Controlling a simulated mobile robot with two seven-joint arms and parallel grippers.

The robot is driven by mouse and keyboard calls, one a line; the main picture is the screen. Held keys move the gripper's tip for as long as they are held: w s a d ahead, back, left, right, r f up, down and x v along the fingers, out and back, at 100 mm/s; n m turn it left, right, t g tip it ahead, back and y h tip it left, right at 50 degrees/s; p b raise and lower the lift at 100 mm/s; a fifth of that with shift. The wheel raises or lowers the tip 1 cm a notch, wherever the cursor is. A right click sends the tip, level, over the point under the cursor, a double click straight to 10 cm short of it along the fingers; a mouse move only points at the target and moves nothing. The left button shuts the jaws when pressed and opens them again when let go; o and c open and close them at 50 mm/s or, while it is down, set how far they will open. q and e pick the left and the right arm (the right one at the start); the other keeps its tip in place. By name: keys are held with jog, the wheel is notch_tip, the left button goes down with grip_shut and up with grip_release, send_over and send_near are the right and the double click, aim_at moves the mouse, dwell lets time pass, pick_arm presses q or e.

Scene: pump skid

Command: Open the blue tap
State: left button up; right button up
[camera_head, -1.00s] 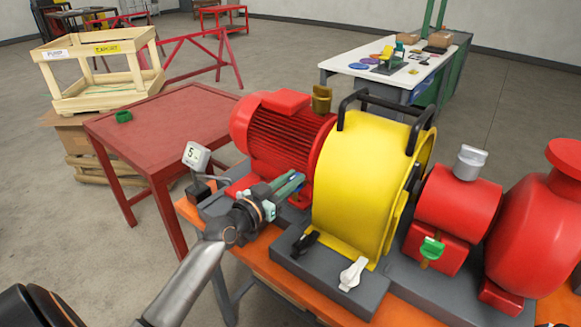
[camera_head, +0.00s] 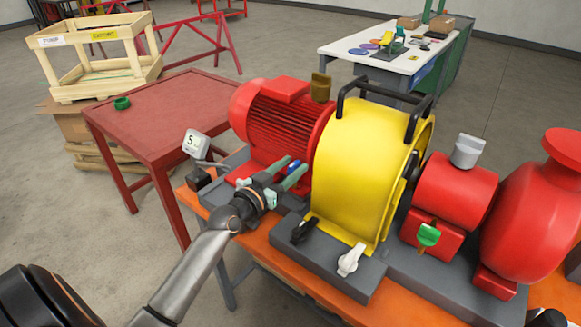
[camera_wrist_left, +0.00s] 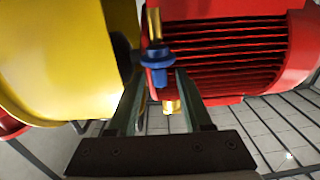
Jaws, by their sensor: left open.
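The blue tap (camera_head: 293,166) is a small patch of blue in the head view, beside the red ribbed motor and left of the yellow housing. In the left wrist view the blue tap (camera_wrist_left: 157,57) sits on a brass stem (camera_wrist_left: 154,22), with brass also showing below it. My left gripper (camera_head: 292,172) is open, its green-grey fingers pointing at the tap. In the left wrist view my left gripper (camera_wrist_left: 158,82) has one fingertip on each side of the tap's lower part; I cannot tell whether they touch it. My right gripper is not in view.
The yellow housing (camera_head: 362,172) and red motor (camera_head: 282,122) stand close by the tap. A black handle (camera_head: 304,230), a white handle (camera_head: 351,259) and a green tap (camera_head: 428,235) are nearby on the skid. A gauge marked 5 (camera_head: 196,144) stands left of the gripper.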

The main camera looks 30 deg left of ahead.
pick_arm(q)
jog(key=s+b, duration=0.2)
jog(key=s, duration=1)
jog(key=shift+s+a, duration=0.25)
jog(key=shift+a, duration=0.15)
